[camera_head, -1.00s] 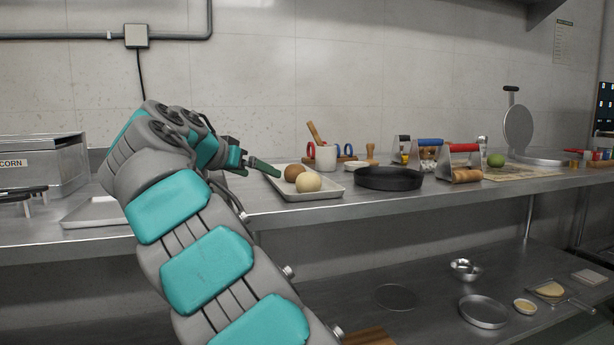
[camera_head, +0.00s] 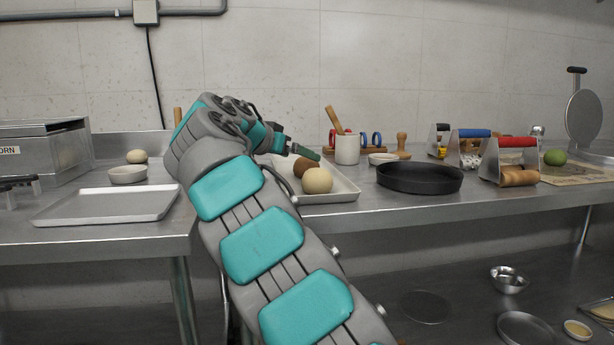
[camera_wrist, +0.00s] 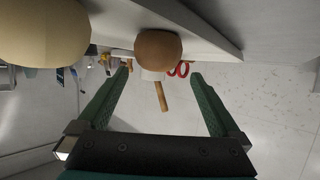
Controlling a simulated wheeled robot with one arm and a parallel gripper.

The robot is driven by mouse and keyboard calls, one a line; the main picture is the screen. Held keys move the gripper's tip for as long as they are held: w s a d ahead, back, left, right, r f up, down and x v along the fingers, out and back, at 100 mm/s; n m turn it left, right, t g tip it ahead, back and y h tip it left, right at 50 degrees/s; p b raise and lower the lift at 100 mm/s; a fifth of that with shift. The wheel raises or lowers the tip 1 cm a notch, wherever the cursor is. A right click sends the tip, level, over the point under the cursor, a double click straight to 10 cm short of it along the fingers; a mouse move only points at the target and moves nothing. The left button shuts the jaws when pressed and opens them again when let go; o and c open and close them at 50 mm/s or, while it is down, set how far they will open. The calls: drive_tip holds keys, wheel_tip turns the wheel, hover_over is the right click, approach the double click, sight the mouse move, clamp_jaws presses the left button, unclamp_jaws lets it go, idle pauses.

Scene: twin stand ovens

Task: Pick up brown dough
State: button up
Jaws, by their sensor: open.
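The brown dough (camera_head: 303,166) is a round ball on a white tray (camera_head: 343,191), beside a larger pale dough ball (camera_head: 317,181). In the wrist view the brown dough (camera_wrist: 158,50) is ahead of the fingers, roughly between their lines and apart from them. The pale dough (camera_wrist: 42,32) is at the upper left of that view. My gripper (camera_wrist: 158,82) is open and empty. In the head view my gripper (camera_head: 302,152) is at the tray's back left, close to the brown dough and partly overlapping it.
A white cup (camera_head: 347,149) with a wooden-handled tool stands behind the tray. A black pan (camera_head: 420,177) is to its right. An empty tray (camera_head: 108,204), a small bowl (camera_head: 127,174) and another pale ball (camera_head: 137,156) are on the left counter.

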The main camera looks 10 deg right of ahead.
sight(302, 160)
drive_tip(key=shift+w+d+f, duration=0.1)
drive_tip(key=shift+d+f, duration=0.2)
drive_tip(key=shift+f, duration=0.05)
drive_tip(key=shift+f+x, duration=0.25)
drive_tip(key=shift+x, duration=1.6)
drive_tip(key=shift+c, duration=0.2)
drive_tip(key=shift+s, duration=0.2)
drive_tip(key=c, duration=0.9)
drive_tip(key=shift+r, duration=0.1)
